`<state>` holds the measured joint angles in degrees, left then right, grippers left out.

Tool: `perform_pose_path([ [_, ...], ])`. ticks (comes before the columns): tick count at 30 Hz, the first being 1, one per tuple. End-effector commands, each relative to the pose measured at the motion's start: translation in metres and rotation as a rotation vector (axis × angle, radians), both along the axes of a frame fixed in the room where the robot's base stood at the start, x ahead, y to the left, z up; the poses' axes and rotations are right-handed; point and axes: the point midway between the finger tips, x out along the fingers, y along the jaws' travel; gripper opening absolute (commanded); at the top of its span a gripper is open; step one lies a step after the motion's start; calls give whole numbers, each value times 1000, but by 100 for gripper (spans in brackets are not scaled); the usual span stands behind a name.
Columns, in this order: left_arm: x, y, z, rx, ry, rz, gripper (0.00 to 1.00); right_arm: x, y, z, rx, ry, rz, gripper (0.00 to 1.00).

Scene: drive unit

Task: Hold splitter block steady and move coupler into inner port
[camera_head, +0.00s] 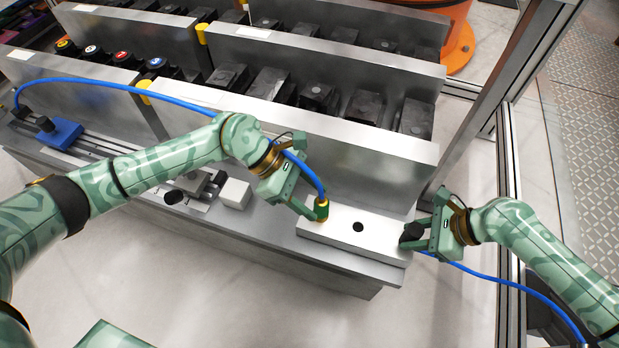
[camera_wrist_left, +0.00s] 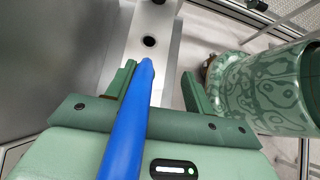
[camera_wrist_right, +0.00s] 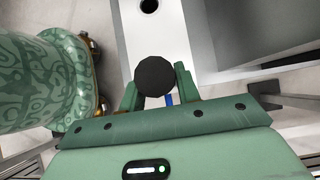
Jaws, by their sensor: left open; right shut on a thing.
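The splitter block (camera_head: 335,236) is a long pale metal bar on the bench's front right corner. Its dark round inner port (camera_head: 358,227) is empty and also shows in the left wrist view (camera_wrist_left: 149,41). The brass-coloured coupler (camera_head: 321,208) stands upright at the block's left end, on a blue hose. Its lower end is hidden, so its seating cannot be told. My left gripper (camera_head: 311,208) is open, with its fingers beside the coupler and hose (camera_wrist_left: 133,125). My right gripper (camera_head: 414,239) is shut on the black knob (camera_wrist_right: 155,76) at the block's right end.
Upright metal panels (camera_head: 300,118) with rows of black units stand behind the block. A white cube (camera_head: 235,193) and a blue clamp (camera_head: 54,133) sit to the left on the bench. Another blue hose (camera_head: 500,277) runs off right. A metal frame post (camera_head: 490,95) stands at right.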

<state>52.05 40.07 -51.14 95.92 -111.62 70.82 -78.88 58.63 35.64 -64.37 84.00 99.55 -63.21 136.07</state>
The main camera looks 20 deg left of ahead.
Motion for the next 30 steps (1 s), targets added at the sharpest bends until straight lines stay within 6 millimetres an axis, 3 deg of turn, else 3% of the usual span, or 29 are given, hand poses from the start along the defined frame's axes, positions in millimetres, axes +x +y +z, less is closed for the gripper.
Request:
perform_pose_path([
  [3,14,30,5,114,-32,-11,53,-1,0,-1,-1,2,-1,7],
  [6,18,38,3,155,-40,-13,53,-1,0,-1,-1,2,-1,7],
  [19,19,-6,-57,163,-41,-12,53,0,0,-1,0,2,-1,7],
  [30,19,-14,-67,162,-42,-12,53,0,1,-1,1,1,0,7],
])
